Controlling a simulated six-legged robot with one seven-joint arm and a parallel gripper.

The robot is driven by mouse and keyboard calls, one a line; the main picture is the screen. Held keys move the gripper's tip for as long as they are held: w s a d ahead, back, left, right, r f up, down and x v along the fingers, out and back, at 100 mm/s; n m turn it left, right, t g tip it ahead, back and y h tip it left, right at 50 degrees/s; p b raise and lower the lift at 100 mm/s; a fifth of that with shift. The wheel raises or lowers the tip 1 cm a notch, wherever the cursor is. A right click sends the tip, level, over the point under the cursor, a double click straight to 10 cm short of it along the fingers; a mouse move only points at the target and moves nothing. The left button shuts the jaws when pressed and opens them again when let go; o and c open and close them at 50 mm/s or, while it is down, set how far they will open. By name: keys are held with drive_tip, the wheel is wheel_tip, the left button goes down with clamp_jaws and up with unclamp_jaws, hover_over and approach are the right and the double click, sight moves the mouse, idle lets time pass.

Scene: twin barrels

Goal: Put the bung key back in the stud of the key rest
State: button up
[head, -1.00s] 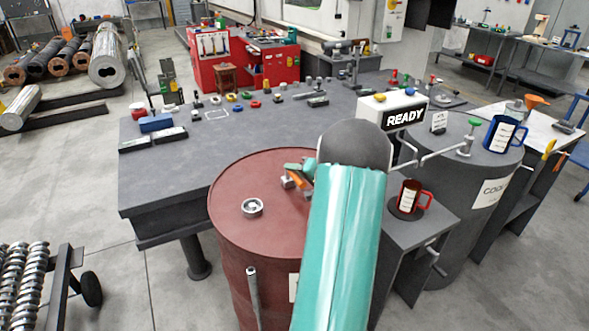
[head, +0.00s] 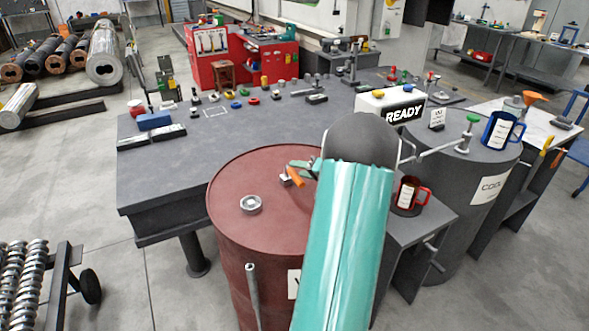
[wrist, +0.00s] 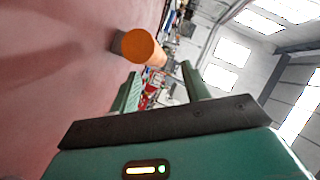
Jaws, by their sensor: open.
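An orange cylindrical handle, which looks like the bung key (head: 296,176), is at a small grey metal block (head: 286,181) on the red barrel's lid. Whether this block is the key rest, and whether the key sits in its stud, I cannot tell. In the wrist view the orange handle (wrist: 140,46) shows its round end close up, above and left of my fingers. My gripper (head: 304,166) is open beside the handle, partly hidden behind my arm. In the wrist view my gripper (wrist: 160,88) has two teal fingers spread apart, with nothing held between them.
The red barrel (head: 236,178) has a silver round fitting (head: 251,204) on its lid. A dark workbench (head: 160,180) with small parts lies behind. To the right are a red mug (head: 409,194), a READY sign box (head: 400,108) and a grey barrel (head: 452,165) with a blue mug (head: 500,132).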

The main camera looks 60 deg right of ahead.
drive_tip(key=v, duration=1)
drive_tip(key=shift+w, duration=0.1)
drive_tip(key=w+a+r+n+g+y, duration=0.2)
drive_tip(key=w+a, duration=0.2)
drive_tip(key=a, duration=0.5)
drive_tip(key=w+a+r+n+g+y, duration=0.2)
drive_tip(key=w+a+r, duration=0.15)
drive_tip(key=a, duration=0.55)
drive_tip(key=w+a+r+n+g+y, duration=0.15)
drive_tip(key=w+a, duration=0.25)
drive_tip(key=a, duration=0.4)
drive_tip(key=s+a+r+n+g+h, duration=0.1)
drive_tip(key=s+a+n, duration=0.1)
drive_tip(key=a, duration=0.7)
drive_tip(key=s+a+r+n+g+h, duration=0.1)
drive_tip(key=s+a+n+h, duration=0.1)
drive_tip(key=s+a, duration=0.3)
drive_tip(key=s+a+r+n+g+h, duration=0.1)
drive_tip(key=s+a+r+n, duration=0.1)
drive_tip(key=a, duration=1.1)
drive_tip(key=shift+s+n+g, duration=0.35)
drive_tip(key=shift+s+n, duration=0.3)
drive_tip(key=shift+s, duration=0.35)
